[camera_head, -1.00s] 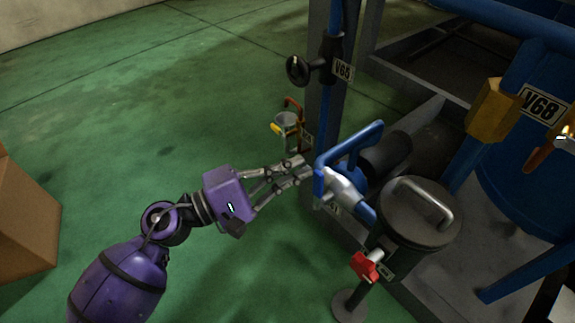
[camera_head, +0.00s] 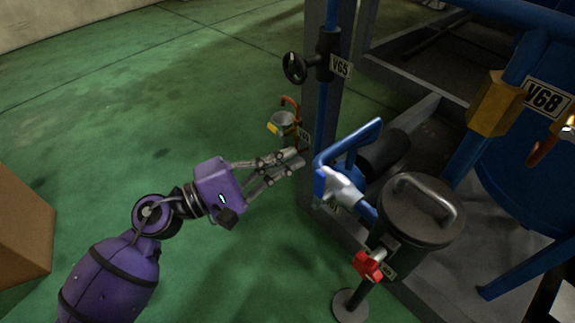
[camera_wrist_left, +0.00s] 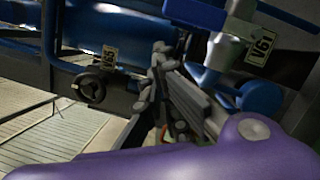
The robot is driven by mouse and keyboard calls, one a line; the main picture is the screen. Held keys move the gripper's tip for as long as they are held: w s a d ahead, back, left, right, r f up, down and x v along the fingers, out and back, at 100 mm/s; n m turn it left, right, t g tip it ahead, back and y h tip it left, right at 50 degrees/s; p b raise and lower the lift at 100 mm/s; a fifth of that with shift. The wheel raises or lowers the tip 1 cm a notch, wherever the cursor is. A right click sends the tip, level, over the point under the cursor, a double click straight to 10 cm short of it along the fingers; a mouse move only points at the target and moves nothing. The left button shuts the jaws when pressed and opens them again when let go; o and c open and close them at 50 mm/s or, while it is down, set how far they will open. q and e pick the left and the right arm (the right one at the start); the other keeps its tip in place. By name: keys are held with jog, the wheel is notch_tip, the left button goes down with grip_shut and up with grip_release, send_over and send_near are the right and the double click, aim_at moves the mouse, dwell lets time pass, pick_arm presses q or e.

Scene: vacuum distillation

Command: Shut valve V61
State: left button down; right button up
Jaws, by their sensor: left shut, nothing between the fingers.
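Valve V61 is the silver-white valve body (camera_head: 343,187) with a blue lever handle (camera_head: 350,143) on the blue pipework, left of a grey lidded pot. In the left wrist view its label (camera_wrist_left: 262,45) reads V61, beside the pale body (camera_wrist_left: 222,52) and blue handle (camera_wrist_left: 195,12). My left gripper (camera_head: 297,160) is shut and empty, its fingertips just left of the handle, with a small gap seen in the head view. In the left wrist view the fingers (camera_wrist_left: 163,65) are close below the handle. My right gripper is not in view.
A black handwheel valve V65 (camera_head: 294,68) is above. A small valve with an orange lever (camera_head: 292,103) stands behind my fingers. The grey pot (camera_head: 418,210) and red knob (camera_head: 368,265) are to the right. A cardboard box (camera_head: 22,230) is at left. Green floor is open between.

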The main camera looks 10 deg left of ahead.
pick_arm(q)
jog(key=w+a+r+p+v, duration=0.1)
jog(key=v, duration=0.9)
jog(key=shift+a, duration=0.25)
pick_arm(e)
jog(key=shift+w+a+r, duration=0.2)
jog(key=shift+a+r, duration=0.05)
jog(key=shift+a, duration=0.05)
